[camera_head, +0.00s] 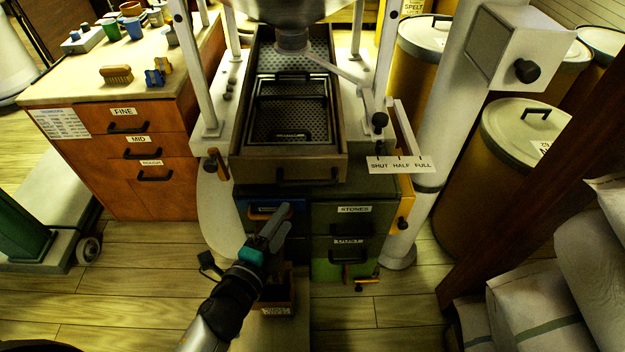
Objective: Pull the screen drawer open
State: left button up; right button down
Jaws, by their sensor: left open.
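The screen drawer (248,165) is a long dark wooden tray with a perforated metal screen inside, below the hopper in the middle of the head view. Its inside shows from above, and a dark bar handle (307,180) is on its front. A smaller framed screen with a handle lies inside it. My left gripper (274,226) is open, with nothing seen between its fingers. It is below and a little left of the drawer handle, apart from it, in front of the lower cabinet. My right gripper is not in view.
Labelled lower drawers, one marked STONES (354,210), sit under the screen drawer. A SHUT/HALF/FULL scale (400,164) is at its right. A wooden bench (120,130) stands left, drums (505,180) and sacks (545,300) right. A small box (278,308) is low by my arm.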

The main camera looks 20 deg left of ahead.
aim_at(308, 183)
pick_arm(q)
jog(key=shift+b+x, duration=1.65)
jog(key=shift+x, duration=5.25)
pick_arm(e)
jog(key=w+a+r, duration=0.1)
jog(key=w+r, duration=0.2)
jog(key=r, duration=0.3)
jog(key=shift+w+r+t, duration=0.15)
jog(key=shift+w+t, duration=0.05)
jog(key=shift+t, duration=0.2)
pick_arm(q)
grip_shut()
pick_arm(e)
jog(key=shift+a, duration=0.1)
